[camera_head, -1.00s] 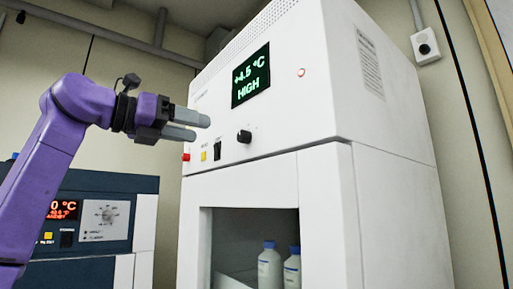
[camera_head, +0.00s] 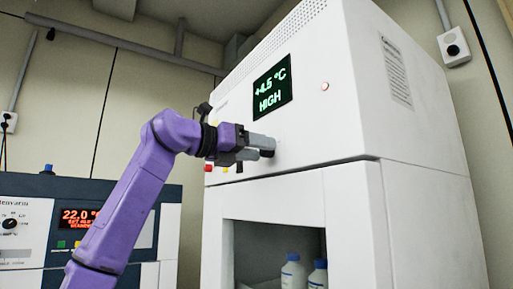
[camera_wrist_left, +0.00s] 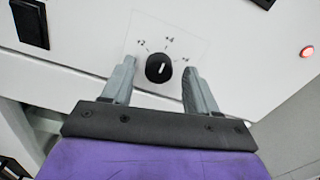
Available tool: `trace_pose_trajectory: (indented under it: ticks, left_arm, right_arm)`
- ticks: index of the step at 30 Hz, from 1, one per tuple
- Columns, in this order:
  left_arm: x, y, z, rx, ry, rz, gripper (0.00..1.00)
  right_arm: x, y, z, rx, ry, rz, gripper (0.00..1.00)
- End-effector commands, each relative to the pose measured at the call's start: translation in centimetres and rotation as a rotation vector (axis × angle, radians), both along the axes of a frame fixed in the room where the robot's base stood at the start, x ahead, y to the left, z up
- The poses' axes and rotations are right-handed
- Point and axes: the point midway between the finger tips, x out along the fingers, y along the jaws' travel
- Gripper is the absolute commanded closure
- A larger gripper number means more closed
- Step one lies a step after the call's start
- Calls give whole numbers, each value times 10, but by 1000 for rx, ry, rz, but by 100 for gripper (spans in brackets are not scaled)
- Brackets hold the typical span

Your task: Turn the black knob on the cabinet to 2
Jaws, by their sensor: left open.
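The white cabinet (camera_head: 300,185) carries a green display (camera_head: 272,86) reading "+4.5 °C HIGH". Its black knob (camera_wrist_left: 158,68) sits on a pale dial plate in the left wrist view. The "+2" mark is at the knob's upper left; two other small marks lie above and at its upper right. The knob's white line points up and slightly right, not at "+2". My left gripper (camera_head: 262,147) is at the cabinet front, over the knob area, and hides most of the knob in the head view. In the wrist view its open fingers straddle the knob, with gaps on both sides.
A red button (camera_head: 208,167) and a yellow button lie left of the gripper. A dark switch (camera_wrist_left: 30,22) shows in the wrist view. White bottles (camera_head: 292,272) stand in the cabinet's lower opening. A dark blue unit (camera_head: 150,205) stands at left.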

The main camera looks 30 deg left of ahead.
Motion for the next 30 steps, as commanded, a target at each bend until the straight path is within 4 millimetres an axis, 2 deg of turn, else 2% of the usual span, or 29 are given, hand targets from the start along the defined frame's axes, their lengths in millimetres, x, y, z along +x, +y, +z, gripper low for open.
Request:
trace_pose_trajectory:
  ticks: [1, 3, 6, 17, 30]
  left_arm:
    - [0, 0, 0, 0, 1, 0, 48]
    - [0, 0, 0, 0, 1, 0, 70]
    - [0, 0, -1, 0, 1, 0, 97]
    - [1, 0, -1, -43, 20, 0, 97]
    - [0, -1, -1, -351, 147, 0, 97]
  right_arm:
    - [0, 0, 0, 0, 0, 0, 100]
    - [0, 0, 0, 0, 0, 0, 100]
    - [0, 0, 0, 0, 0, 0, 100]
    - [0, 0, 0, 0, 0, 0, 100]
    - [0, 0, -3, 0, 0, 0, 100]
